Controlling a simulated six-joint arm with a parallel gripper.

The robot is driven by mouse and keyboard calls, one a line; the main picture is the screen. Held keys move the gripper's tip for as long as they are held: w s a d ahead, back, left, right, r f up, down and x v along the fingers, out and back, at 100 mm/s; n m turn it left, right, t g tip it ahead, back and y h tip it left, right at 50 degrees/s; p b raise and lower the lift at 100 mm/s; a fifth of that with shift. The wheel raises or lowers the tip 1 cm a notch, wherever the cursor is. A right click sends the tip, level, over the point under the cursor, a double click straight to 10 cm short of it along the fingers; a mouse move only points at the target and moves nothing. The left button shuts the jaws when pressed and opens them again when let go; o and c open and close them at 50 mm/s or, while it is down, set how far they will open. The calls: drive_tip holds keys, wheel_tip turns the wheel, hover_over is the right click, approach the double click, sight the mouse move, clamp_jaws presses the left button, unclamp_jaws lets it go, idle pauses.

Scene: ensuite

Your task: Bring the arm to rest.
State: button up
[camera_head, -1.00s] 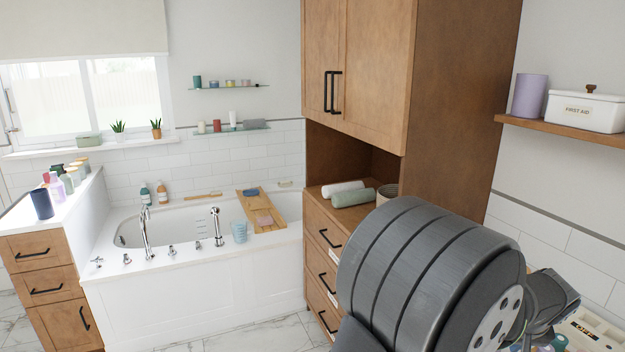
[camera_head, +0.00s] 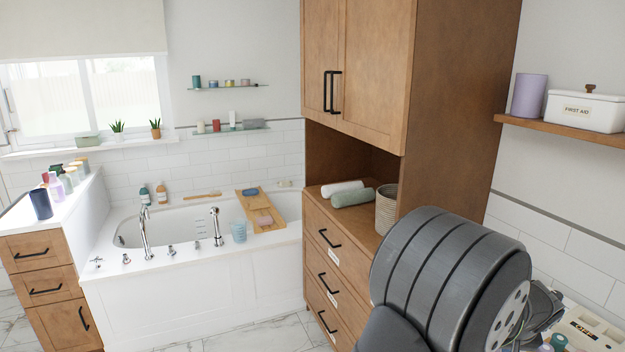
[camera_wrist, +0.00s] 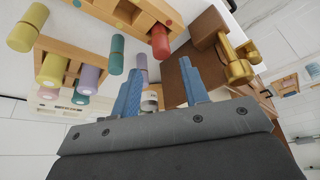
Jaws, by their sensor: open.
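My gripper (camera_wrist: 160,88) shows in the wrist view with its two blue fingers spread apart. Nothing is clearly held between them; a small whitish object (camera_wrist: 149,102) shows in the gap, and its distance is hard to tell. In the head view, my dark grey arm link fills the lower right, in front of the wooden cabinet's drawers. My gripper cannot be made out in that view.
The wrist view shows a wooden rack (camera_wrist: 58,48) with coloured cylinders, a red cylinder (camera_wrist: 160,42), a brown block (camera_wrist: 172,78) and a brass object (camera_wrist: 236,62). In the head view, a woven basket (camera_head: 386,208) stands on the drawer top, left of my arm.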

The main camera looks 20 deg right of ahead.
drive_tip(key=s+a+r, duration=0.2)
drive_tip(key=s+r, duration=0.4)
drive_tip(key=s, duration=0.4)
drive_tip(key=s+d, duration=0.5)
drive_tip(key=s, duration=0.4)
drive_tip(key=shift+m, duration=0.3)
drive_tip(key=w+d+f, duration=0.1)
drive_tip(key=w+f, duration=0.2)
drive_tip(key=w, duration=0.1)
drive_tip(key=w+d+f, duration=0.1)
drive_tip(key=w+f, duration=0.2)
drive_tip(key=f, duration=0.1)
drive_tip(key=w+d+f, duration=0.2)
drive_tip(key=w+f, duration=0.2)
drive_tip(key=shift+w, duration=0.35)
drive_tip(key=shift+d+f, duration=0.1)
drive_tip(key=shift+f, duration=0.15)
drive_tip(key=shift+o, duration=0.2)
